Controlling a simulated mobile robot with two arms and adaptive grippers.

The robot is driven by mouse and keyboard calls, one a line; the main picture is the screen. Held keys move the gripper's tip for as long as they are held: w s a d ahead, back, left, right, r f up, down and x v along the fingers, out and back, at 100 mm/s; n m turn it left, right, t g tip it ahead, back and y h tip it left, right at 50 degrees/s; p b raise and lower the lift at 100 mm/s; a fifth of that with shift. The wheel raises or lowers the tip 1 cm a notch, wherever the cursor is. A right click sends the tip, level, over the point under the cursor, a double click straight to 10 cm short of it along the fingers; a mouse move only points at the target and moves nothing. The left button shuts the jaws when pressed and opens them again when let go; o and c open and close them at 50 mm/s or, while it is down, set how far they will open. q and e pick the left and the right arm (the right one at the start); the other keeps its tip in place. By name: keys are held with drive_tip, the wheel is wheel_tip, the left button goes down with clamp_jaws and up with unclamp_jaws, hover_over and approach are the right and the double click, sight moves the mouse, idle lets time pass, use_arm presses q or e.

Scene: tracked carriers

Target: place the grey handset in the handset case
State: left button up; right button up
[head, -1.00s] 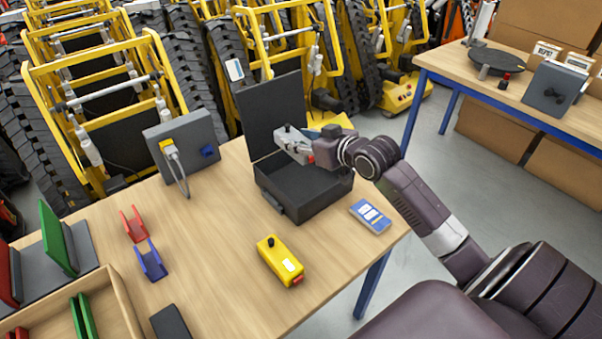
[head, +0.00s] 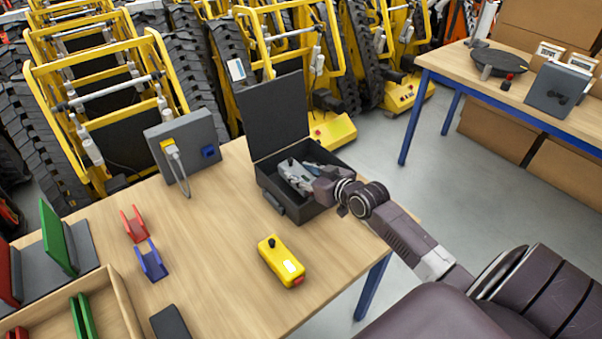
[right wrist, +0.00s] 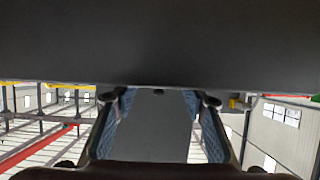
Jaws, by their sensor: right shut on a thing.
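The grey handset (head: 292,170) is between the fingers of my right gripper (head: 309,180), down inside the open black handset case (head: 287,209). The case's raised lid (head: 270,117) stands behind it. In the right wrist view the grey handset (right wrist: 158,122) fills the space between the two fingers (right wrist: 158,105), under a broad dark surface. My right gripper is shut on the handset. Whether the handset touches the case floor is hidden by the front wall and my gripper. My left gripper is not in view.
A yellow handset (head: 281,261) lies in front of the case. A grey box with a plug (head: 185,143) stands to the left. Red (head: 133,224) and blue (head: 151,262) holders and a wooden tray (head: 117,300) are further left. The table's middle is clear.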

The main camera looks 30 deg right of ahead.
drive_tip(key=shift+f+b, duration=0.3)
drive_tip(key=shift+f, duration=0.25)
drive_tip(key=o, duration=1.4)
drive_tip(key=shift+c, duration=0.2)
drive_tip(key=shift+s+r+p, duration=0.15)
drive_tip(key=shift+r+p, duration=0.3)
drive_tip(key=shift+r, duration=0.25)
drive_tip(key=v, duration=1.1)
drive_tip(key=shift+s, duration=0.35)
